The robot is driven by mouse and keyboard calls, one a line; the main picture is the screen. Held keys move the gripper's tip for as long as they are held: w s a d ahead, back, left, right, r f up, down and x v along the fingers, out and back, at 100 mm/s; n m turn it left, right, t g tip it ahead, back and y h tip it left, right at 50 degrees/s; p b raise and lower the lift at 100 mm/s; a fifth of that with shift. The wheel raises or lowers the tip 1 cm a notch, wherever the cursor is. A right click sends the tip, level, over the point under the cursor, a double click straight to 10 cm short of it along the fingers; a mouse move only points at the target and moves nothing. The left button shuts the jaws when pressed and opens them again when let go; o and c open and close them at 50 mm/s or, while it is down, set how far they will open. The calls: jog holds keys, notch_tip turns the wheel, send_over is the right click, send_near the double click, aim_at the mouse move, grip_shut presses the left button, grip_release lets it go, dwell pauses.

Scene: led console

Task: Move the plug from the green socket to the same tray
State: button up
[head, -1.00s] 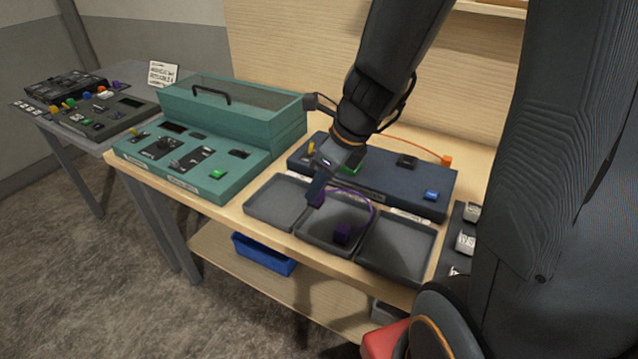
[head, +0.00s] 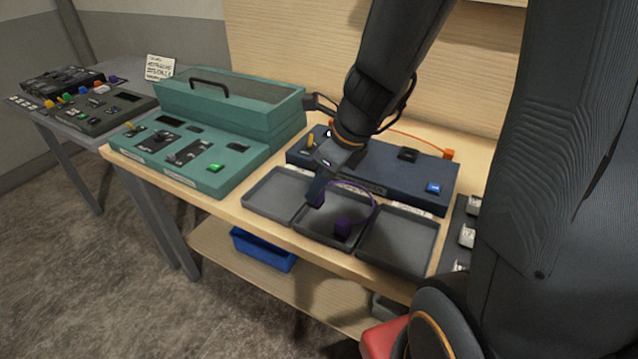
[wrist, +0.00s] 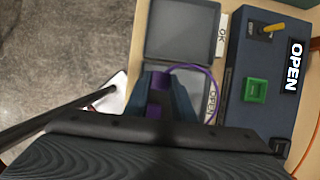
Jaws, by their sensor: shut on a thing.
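My gripper (head: 318,193) is shut on a purple plug (wrist: 158,80) and holds it over the edge area between the left tray (head: 268,205) and the middle tray (head: 310,228). A purple cable (head: 368,200) arcs from the held plug to a second purple plug (head: 342,228) lying in the middle tray. The green socket (wrist: 255,90) sits on the blue console (head: 400,185) and looks empty in the wrist view; my gripper hides it in the head view. The middle tray's label reads OPEN and the left tray's label (wrist: 222,38) reads OK.
A display (wrist: 293,66) on the blue console reads OPEN. A yellow lever (wrist: 273,29) stands near it. The right tray (head: 400,245) is empty. A teal console (head: 215,150) stands at the left, and an orange cable (head: 420,138) runs behind the blue console.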

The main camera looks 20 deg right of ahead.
aim_at(322, 201)
jog(key=shift+f+b, duration=2.35)
jog(key=shift+f, duration=0.9)
dwell(2.3)
jog(key=o, duration=1.7)
jog(key=shift+c, duration=0.2)
jog(key=shift+r, duration=0.1)
jog(key=shift+r+p, duration=3.45)
jog(key=shift+p, duration=0.4)
